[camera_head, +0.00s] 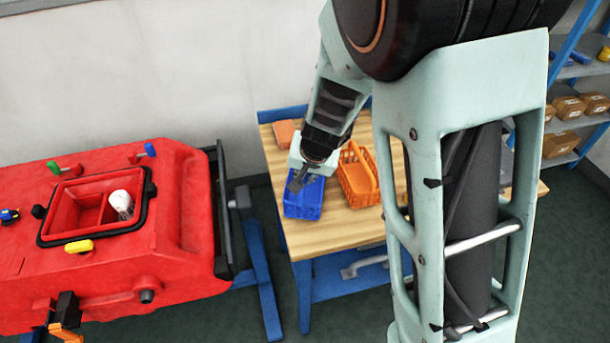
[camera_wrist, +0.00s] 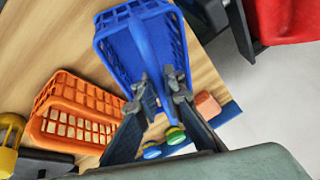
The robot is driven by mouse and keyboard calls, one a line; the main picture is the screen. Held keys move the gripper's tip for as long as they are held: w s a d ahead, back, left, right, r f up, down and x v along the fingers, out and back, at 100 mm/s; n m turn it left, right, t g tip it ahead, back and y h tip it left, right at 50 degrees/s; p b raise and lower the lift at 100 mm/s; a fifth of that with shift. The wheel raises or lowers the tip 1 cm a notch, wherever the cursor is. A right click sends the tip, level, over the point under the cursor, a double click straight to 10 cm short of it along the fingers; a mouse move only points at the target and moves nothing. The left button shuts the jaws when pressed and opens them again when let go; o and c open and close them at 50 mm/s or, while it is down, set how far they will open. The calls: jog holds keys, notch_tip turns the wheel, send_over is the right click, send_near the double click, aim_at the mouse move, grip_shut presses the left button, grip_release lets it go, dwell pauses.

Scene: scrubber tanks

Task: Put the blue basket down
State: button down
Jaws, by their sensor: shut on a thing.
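The blue basket (camera_head: 303,201) is at the left end of the wooden table (camera_head: 335,228), upright or nearly so. My gripper (camera_head: 297,184) is above it, pointing down. In the wrist view the basket (camera_wrist: 115,52) fills the upper middle, and my gripper (camera_wrist: 163,88) is shut on its handle (camera_wrist: 148,52). The basket's underside is hidden, so I cannot tell whether it touches the tabletop or hangs slightly above it.
An orange basket (camera_head: 358,180) stands close to the right of the blue one. A salmon block (camera_head: 285,133) lies at the back left of the table. A red tank (camera_head: 185,215) is left, across a gap. Bare tabletop lies in front. Shelves with boxes (camera_head: 565,108) are far right.

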jog(key=c, duration=2)
grip_release()
jog(key=shift+c, duration=0.2)
jog(key=shift+r+p, duration=0.35)
jog(key=shift+p, duration=0.05)
jog(key=p+v, duration=0.6)
jog(key=v, duration=0.5)
jog(key=shift+s+r, duration=0.15)
jog(key=shift+r, duration=0.15)
jog(key=shift+d, duration=0.15)
